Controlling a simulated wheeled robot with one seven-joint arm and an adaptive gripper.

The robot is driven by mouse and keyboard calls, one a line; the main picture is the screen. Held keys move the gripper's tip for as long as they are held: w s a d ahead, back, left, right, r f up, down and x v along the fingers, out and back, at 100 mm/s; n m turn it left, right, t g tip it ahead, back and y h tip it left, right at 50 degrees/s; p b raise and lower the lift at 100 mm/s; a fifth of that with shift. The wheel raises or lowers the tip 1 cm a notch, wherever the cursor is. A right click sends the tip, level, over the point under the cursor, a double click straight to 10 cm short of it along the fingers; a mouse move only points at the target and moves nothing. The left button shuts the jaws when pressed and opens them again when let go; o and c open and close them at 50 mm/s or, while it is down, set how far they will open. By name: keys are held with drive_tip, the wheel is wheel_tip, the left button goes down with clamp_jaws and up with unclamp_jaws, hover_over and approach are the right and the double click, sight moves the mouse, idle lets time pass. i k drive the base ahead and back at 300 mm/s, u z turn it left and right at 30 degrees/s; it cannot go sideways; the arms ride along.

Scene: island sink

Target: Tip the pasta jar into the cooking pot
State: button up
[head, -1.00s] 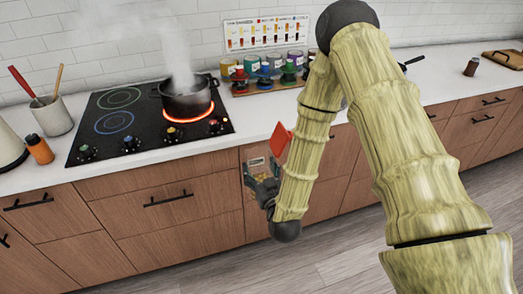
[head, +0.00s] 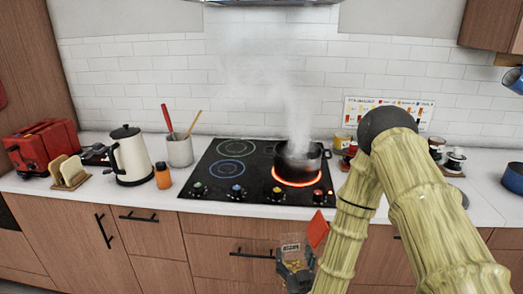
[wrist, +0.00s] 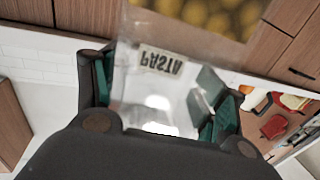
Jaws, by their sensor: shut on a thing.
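The pasta jar (head: 291,247) is clear with a label reading PASTA, and yellowish pieces show inside it. My gripper (head: 296,270) is shut on the jar in front of the drawers, below the counter top. In the wrist view the jar (wrist: 160,62) sits between the two finger pads, its label upside down in the picture. A red flap (head: 318,230) shows beside the jar; I cannot tell whether it is attached. The dark cooking pot (head: 298,160) stands on the glowing front right burner and steams. It is up and behind my gripper, apart from it.
The black cooktop (head: 235,172) has knobs along its front edge. To its left stand an orange bottle (head: 162,176), a utensil crock (head: 180,151), a white kettle (head: 130,156) and a red toaster (head: 43,147). Jars stand to the right, partly behind my arm.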

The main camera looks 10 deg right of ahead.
sight(289, 170)
drive_tip(key=u, duration=1.05)
drive_tip(key=i, duration=0.35)
drive_tip(key=z, duration=1.95)
